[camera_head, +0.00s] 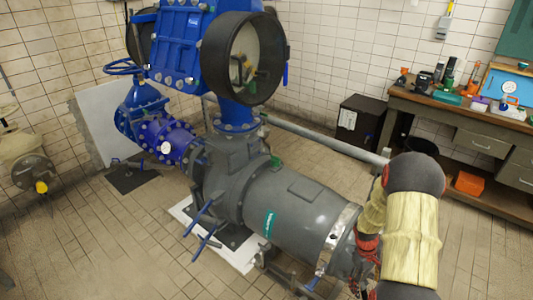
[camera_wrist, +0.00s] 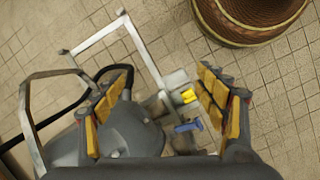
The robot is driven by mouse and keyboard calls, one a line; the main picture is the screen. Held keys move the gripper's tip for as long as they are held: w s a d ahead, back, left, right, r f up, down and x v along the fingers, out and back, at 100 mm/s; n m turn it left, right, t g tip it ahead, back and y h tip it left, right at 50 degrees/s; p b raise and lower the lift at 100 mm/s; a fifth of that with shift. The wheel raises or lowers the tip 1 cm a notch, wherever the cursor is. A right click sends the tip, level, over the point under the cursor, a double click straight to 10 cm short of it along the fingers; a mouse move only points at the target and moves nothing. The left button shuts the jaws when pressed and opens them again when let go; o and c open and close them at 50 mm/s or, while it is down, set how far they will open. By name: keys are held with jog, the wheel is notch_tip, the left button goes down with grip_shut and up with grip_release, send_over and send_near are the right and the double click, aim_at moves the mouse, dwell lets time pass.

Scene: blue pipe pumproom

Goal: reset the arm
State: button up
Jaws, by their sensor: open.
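My gripper (camera_wrist: 163,82) shows in the wrist view with its two yellow-padded fingers spread wide. Nothing is between the fingers; tiled floor and a pale metal frame (camera_wrist: 142,48) lie beyond them. In the head view my arm is bent at the right, in front of the right end of the large grey pump body (camera_head: 298,205). My gripper cannot be made out there.
A workbench (camera_head: 450,108) with tools and a black cabinet (camera_head: 360,122) are along the back right wall. A brown round object (camera_wrist: 250,22) is at the wrist view's top right. Tiled floor is open at front left.

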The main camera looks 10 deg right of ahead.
jog(key=s+a+r+t, duration=0.3)
jog(key=a+r, duration=0.7)
jog(key=r, duration=0.5)
jog(key=s+a+r+m+t+y, duration=0.1)
jog(key=s+a+r, duration=0.4)
jog(key=a+r, duration=0.5)
jog(key=s+a+r+m+t+p, duration=0.1)
jog(key=s+a+r+t, duration=0.3)
jog(key=a+r, duration=0.6)
notch_tip(320, 180, up, 10)
jog(key=shift+s+a+r+t, duration=0.1)
jog(key=shift+s+a+t, duration=0.2)
jog(key=shift+s, duration=0.3)
